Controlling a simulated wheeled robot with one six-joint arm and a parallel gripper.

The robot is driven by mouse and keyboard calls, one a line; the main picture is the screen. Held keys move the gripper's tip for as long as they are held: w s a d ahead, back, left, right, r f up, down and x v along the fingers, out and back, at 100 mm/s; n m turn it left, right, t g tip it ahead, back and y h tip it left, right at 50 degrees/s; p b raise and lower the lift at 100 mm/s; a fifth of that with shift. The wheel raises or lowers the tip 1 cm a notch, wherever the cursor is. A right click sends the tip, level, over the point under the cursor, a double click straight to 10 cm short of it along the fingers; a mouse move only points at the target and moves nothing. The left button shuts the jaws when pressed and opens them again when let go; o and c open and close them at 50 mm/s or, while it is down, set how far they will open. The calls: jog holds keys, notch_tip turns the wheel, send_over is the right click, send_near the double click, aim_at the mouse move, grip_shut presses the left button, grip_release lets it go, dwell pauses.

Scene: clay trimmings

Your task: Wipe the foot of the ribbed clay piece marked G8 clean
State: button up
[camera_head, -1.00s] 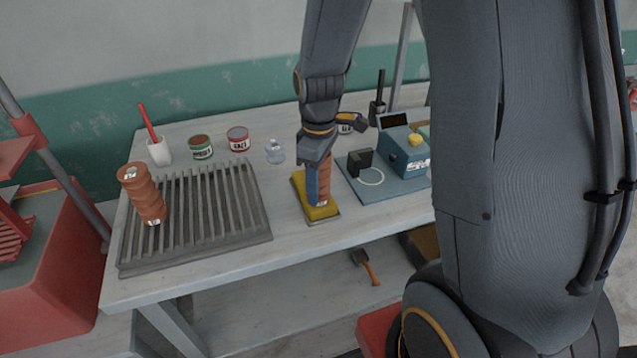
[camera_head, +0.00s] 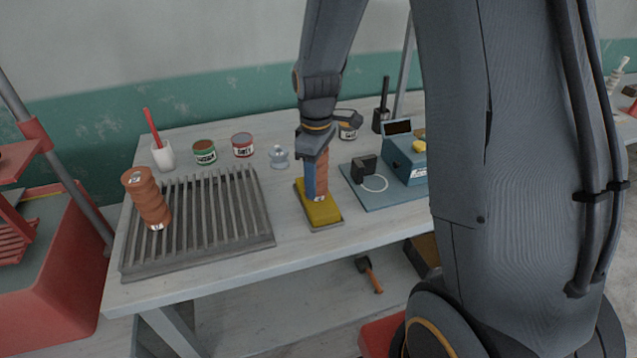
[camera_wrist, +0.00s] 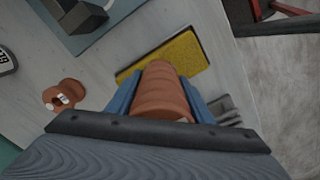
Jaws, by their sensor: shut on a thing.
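My gripper (camera_head: 315,178) is shut on an orange-brown ribbed clay piece (camera_head: 322,172), held upright between its blue fingers. A small white tag near its lower end is too small to read. The piece's lower end is at the yellow sponge pad (camera_head: 322,214) on the table; I cannot tell whether it touches or hovers just above. The wrist view shows the clay piece (camera_wrist: 163,92) between the fingers, with the yellow pad (camera_wrist: 180,58) beyond it. The foot's underside is hidden. A second ribbed clay piece (camera_head: 147,198) leans over the slatted grey rack (camera_head: 258,238), its tag unreadable.
A blue device (camera_head: 404,158) on a blue board with a black block stands right of the pad. A white cup (camera_head: 163,154), several cans and a glass bottle (camera_head: 279,156) line the back. The table front beside the pad is clear.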

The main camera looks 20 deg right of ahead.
jog(key=shift+w, duration=1.9)
jog(key=shift+s+p, duration=1.45)
jog(key=shift+s, duration=2.6)
jog(key=shift+w+b, duration=0.5)
jog(key=shift+w, duration=3.6)
jog(key=shift+s+p, duration=1.6)
jog(key=shift+s, duration=2.5)
jog(key=shift+w+b, duration=0.7)
jog(key=shift+w, duration=3.4)
